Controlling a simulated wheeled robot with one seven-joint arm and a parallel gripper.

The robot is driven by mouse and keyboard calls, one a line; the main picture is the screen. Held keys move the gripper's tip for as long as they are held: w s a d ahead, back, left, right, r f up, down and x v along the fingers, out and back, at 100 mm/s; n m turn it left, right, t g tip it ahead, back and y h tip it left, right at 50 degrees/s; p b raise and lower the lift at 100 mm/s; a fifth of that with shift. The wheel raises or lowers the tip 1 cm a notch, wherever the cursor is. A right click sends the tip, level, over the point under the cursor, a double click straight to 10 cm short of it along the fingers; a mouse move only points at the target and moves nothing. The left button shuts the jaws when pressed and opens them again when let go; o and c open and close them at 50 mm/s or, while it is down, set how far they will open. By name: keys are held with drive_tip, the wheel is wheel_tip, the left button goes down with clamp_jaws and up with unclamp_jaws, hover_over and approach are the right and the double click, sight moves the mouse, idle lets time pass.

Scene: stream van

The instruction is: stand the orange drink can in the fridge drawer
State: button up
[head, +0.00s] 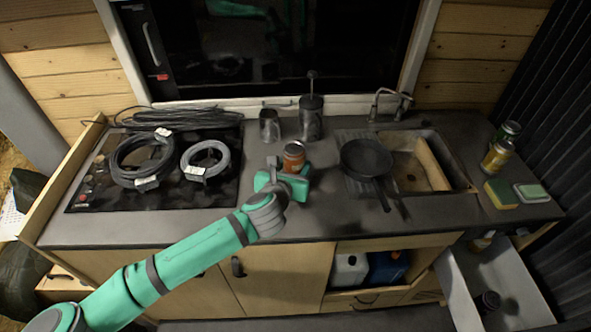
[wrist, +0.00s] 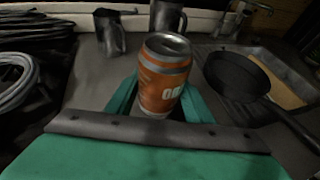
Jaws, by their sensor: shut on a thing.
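The orange drink can (head: 293,157) stands upright on the dark counter, left of the sink. It also shows in the wrist view (wrist: 164,78), with its silver lid up. My gripper (head: 287,176) has its green fingers on both sides of the can's lower part and is shut on it. I cannot tell whether the can's base touches the counter. The fridge drawer (head: 462,292) is pulled open at the lower right, below the counter. A dark round item (head: 488,301) and a bottle or jar (head: 482,241) are in it.
A frying pan (head: 366,158) lies by the sink (head: 409,171), right of the can. Metal mugs (head: 269,125) stand behind. Cable coils (head: 142,160) cover the hob at left. Cans (head: 497,156) and sponges (head: 502,193) sit at the right end. The front counter strip is mostly clear.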

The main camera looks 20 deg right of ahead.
drive_tip(key=shift+w+a+f, duration=0.1)
drive_tip(key=shift+w+f, duration=0.05)
drive_tip(key=shift+f, duration=0.4)
drive_tip(key=shift+w+a+f, duration=0.1)
drive_tip(key=shift+w+f, duration=0.05)
drive_tip(key=shift+f, duration=0.4)
drive_tip(key=shift+s+f, duration=0.1)
drive_tip(key=shift+f, duration=0.2)
drive_tip(key=shift+s+d, duration=0.25)
drive_tip(key=shift+s, duration=0.05)
drive_tip(key=shift+f, duration=0.15)
drive_tip(key=o, duration=1.2)
drive_tip(key=shift+a, duration=0.1)
drive_tip(key=shift+c, duration=0.2)
drive_tip(key=shift+o, duration=0.7)
drive_tip(key=shift+w, duration=0.1)
